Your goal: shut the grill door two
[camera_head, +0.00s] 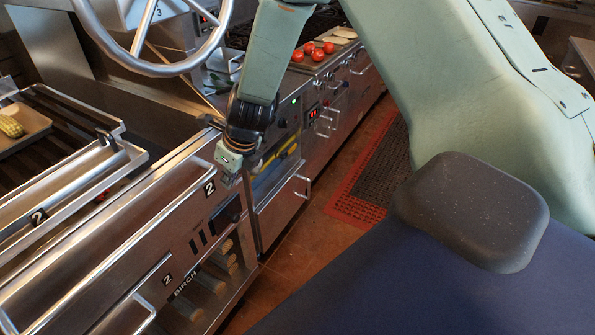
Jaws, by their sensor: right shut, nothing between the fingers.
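The steel grill unit fills the left side of the camera_head view. A long steel panel (130,215) on its front bears a black "2" tag near its right end. A lower steel front (95,290) bears another "2" and a bar handle; a further "2" is on the rail by the grate. I cannot tell for sure which of these is door two or how far it stands open. My right gripper (229,159) is shut and empty, pointing down just above the right end of the long panel. Whether it touches the panel is unclear. My left gripper is out of view.
Corn lies on a board (30,130) at the left. Tomatoes (308,48) sit on the counter beyond my gripper. Birch logs (215,275) fill an open compartment below. A red-edged mat (355,200) lies on the tiled floor.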

